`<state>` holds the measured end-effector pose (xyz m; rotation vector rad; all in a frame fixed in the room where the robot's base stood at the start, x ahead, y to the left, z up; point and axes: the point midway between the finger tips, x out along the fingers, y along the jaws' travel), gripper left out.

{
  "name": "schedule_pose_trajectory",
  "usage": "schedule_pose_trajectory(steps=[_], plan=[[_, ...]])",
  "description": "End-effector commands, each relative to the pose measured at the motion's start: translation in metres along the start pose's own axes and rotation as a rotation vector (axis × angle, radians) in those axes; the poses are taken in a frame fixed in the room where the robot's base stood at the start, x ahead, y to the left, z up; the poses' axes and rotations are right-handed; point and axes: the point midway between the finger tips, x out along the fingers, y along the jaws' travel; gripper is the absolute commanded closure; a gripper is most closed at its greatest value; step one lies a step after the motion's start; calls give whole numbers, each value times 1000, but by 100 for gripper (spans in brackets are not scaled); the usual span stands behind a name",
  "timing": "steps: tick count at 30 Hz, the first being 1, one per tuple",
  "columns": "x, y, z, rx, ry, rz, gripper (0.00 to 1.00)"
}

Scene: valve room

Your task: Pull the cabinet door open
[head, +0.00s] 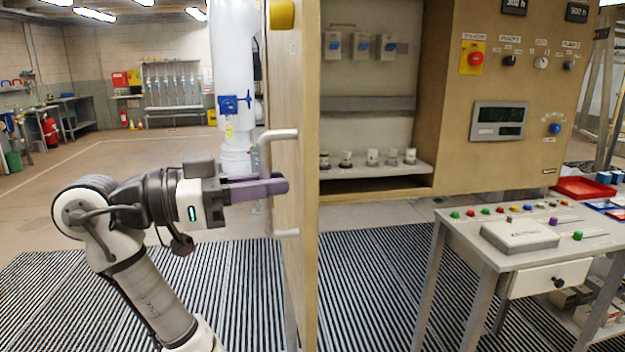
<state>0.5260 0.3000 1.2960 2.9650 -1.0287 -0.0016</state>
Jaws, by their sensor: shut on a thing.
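The cabinet door (310,120) is a tan panel seen nearly edge-on in the head view. It stands swung out from the cabinet (428,95), so the shelves inside show. A grey bar handle (265,155) is on the door's left face. My gripper (268,187) reaches in from the left, with its purple fingers shut on the upright bar of the handle. The fingers hide part of the bar.
A console table (520,235) with coloured buttons stands at the right, with a small drawer (550,278) below its top. A white pipe (235,70) with a blue valve rises behind the door. Striped matting (365,285) covers the floor around the door. Open floor lies at the back left.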

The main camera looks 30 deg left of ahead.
Motion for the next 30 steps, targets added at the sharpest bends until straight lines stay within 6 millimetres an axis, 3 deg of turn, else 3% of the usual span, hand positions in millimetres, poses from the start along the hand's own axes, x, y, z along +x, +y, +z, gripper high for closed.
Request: schedule_pose_trajectory(steps=[3,7,22,23,26,30], plan=[[-20,-6,-2,-4,4,-4,100],[-32,-10,-1,-5,3,-4,100],[-37,-12,-2,-5,4,-3,100],[-37,-12,-2,-5,4,-4,84],[-37,-12,-1,-5,3,-3,70],[-38,-11,-1,-3,2,-2,70]])
